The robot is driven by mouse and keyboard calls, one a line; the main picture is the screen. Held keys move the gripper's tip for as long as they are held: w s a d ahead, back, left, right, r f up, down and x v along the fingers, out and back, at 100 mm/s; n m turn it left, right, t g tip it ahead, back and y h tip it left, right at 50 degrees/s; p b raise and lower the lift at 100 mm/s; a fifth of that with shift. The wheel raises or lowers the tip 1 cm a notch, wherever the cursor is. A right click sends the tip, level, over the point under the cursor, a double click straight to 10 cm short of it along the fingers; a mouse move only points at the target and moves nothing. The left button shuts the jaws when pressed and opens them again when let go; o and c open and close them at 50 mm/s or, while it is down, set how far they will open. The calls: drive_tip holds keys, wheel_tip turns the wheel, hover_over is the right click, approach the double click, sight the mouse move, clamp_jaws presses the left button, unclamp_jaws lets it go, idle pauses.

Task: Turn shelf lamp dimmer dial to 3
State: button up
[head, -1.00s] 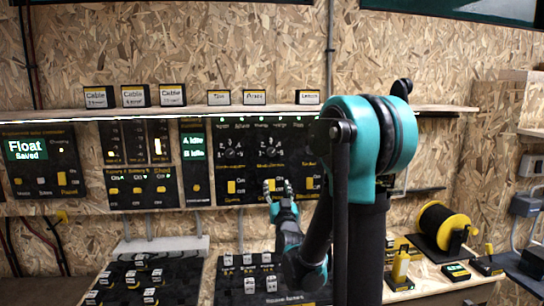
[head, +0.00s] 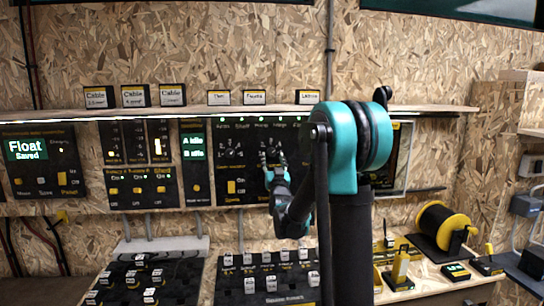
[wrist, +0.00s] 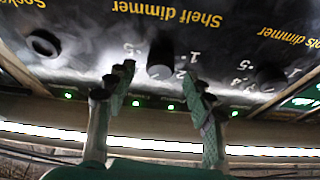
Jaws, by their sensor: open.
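The shelf dimmer dial (wrist: 160,58) is a dark round knob on the black panel, under the upside-down "Shelf dimmer" label (wrist: 180,14) in the wrist view. Marks 5, 1 and 2 show around it; I cannot make out its pointer or setting. My gripper (wrist: 160,76) is open, with one fingertip to each side of the dial and visible gaps between. In the head view my gripper (head: 270,163) is in front of the panel's dial row and hides most of this dial.
Another dial (wrist: 270,76) stands close to the right in the wrist view, and a round dark fitting (wrist: 43,43) to the left. A shelf (head: 230,111) with small labels runs above the panel. A yellow switch (head: 231,187) sits below the dials.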

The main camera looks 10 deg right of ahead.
sight(272, 153)
drive_tip(key=shift+x, duration=1.5)
drive_tip(key=c, duration=1.2)
drive_tip(key=shift+o, duration=0.2)
drive_tip(key=shift+n+y, duration=0.4)
drive_tip(key=shift+n, duration=0.1)
drive_tip(key=n+y, duration=0.1)
drive_tip(key=n, duration=0.2)
drive_tip(key=n+y, duration=0.2)
drive_tip(key=n, duration=0.1)
drive_tip(key=shift+d+g, duration=0.2)
drive_tip(key=shift+g, duration=0.1)
drive_tip(key=shift+r+n+g+y, duration=0.1)
drive_tip(key=shift+n+g+y, duration=0.5)
drive_tip(key=shift+n, duration=1.05)
drive_tip(key=shift+n+g+y, duration=0.3)
drive_tip(key=shift+n+y, duration=0.5)
drive_tip(key=shift+n, duration=0.85)
